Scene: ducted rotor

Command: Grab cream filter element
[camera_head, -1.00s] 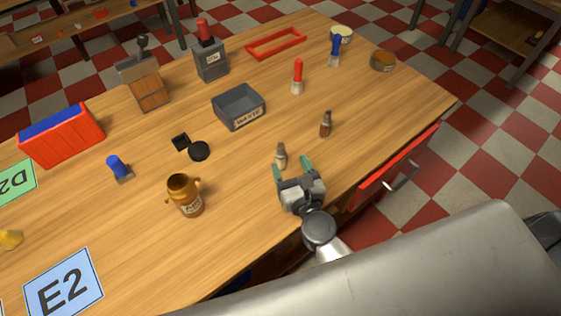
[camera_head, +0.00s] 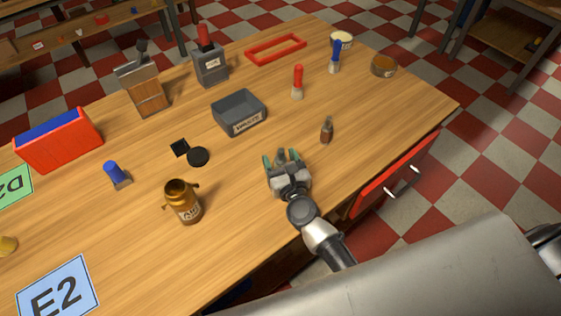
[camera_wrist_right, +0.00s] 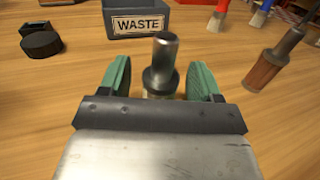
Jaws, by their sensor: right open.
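The cream filter element (camera_wrist_right: 160,66) stands upright between the green fingers of my right gripper (camera_head: 281,158). In the right wrist view its grey metal neck and top show, with only a sliver of cream body. My gripper's own edge hides the lower part. In the head view only its grey top (camera_head: 281,155) shows between the fingers. My right gripper is open, and a gap shows on each side of the element in the wrist view (camera_wrist_right: 160,78). My left gripper is not in view.
A brown-bodied element (camera_head: 327,129) stands to the right of the gripper. The grey WASTE bin (camera_head: 240,122) is behind it. A brown jar (camera_head: 182,203) and a black round cap (camera_head: 198,157) are to the left. A red drawer (camera_head: 400,172) stands open at the table's front edge.

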